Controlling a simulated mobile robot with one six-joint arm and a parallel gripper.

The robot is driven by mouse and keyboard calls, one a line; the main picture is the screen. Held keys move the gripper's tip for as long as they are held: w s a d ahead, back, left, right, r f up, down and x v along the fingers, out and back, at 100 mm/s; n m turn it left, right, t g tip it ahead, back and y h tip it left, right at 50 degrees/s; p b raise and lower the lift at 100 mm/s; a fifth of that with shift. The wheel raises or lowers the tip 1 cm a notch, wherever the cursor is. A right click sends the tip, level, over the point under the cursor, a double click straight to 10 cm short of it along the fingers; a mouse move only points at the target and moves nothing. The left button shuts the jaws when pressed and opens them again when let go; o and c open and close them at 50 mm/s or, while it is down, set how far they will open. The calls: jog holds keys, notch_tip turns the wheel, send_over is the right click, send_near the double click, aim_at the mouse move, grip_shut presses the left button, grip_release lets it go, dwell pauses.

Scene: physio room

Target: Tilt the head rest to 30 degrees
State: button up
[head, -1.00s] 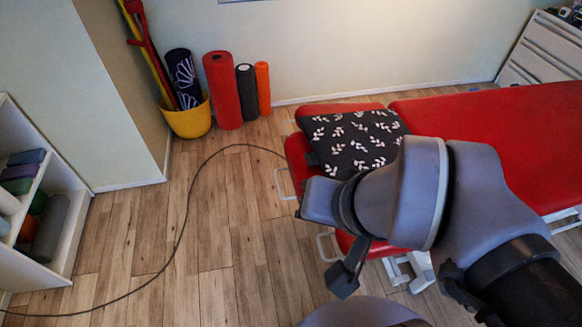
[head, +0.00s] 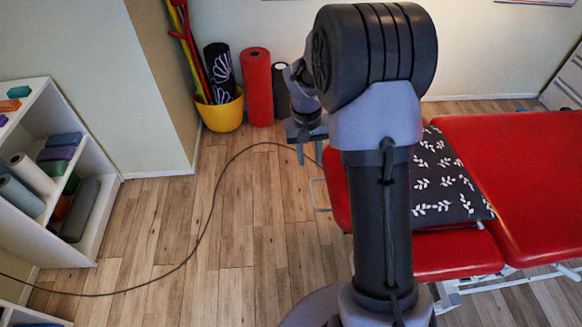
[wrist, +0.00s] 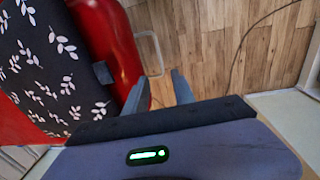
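The red head rest (head: 338,190) is the end section of a red treatment couch (head: 530,165); my arm hides its middle in the head view. Its angle is hard to tell. A dark cloth or cushion with white leaves (head: 440,180) lies over it. A pale looped handle (head: 319,195) sticks out from its end. The wrist view shows the head rest (wrist: 112,40), handle (wrist: 150,52) and patterned cloth (wrist: 50,60) close by. My gripper (head: 309,152) is beyond the handle in the head view. Its fingers (wrist: 159,88) are apart, with nothing seen between them.
A yellow bucket (head: 222,112) and a red roll (head: 257,88) stand by the back wall. A white shelf (head: 105,215) is at left. A dark cable (head: 210,215) curves across the wooden floor, which is otherwise clear left of the couch.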

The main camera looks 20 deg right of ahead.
aim_at(313, 195)
jog(key=f+b, duration=0.2)
jog(key=f, duration=0.3)
jog(key=d+f+b, duration=0.1)
jog(key=f+b, duration=0.1)
jog(key=f, duration=0.4)
jog(key=s+f+b, duration=0.1)
jog(key=f+b, duration=0.1)
jog(key=f, duration=0.3)
jog(key=shift+d+f, duration=0.25)
grip_shut()
dwell(0.3)
